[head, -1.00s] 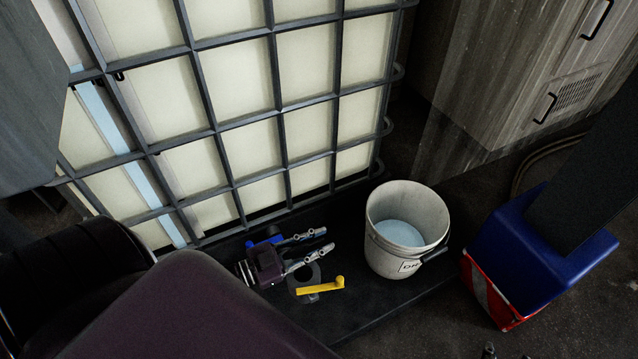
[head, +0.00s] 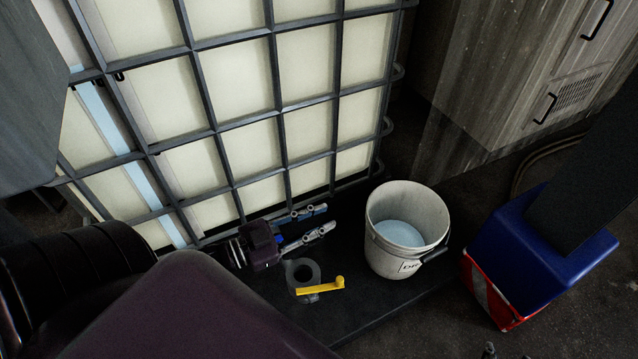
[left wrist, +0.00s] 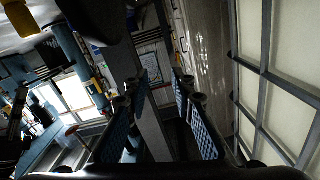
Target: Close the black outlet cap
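A dark grey ring-shaped part (head: 301,266) with a yellow handle (head: 322,286) shows at the foot of the caged tank in the head view. It may be the outlet and its cap; I cannot tell the cap apart. My left gripper (head: 320,219) is just behind and above the ring in the picture, apart from it in the image. Its two fingers are spread and point right, with nothing between them. The left wrist view also shows the open fingers (left wrist: 154,92). A bit of blue shows behind the gripper. Small metal tips at the head view's bottom edge may be my right gripper.
The caged tank (head: 238,151) stands close behind the left gripper. A white bucket (head: 390,262) with pale blue content stands to the right on the dark platform (head: 375,315). A blue and red object (head: 500,240) is farther right. Grey cabinets (head: 500,75) stand behind.

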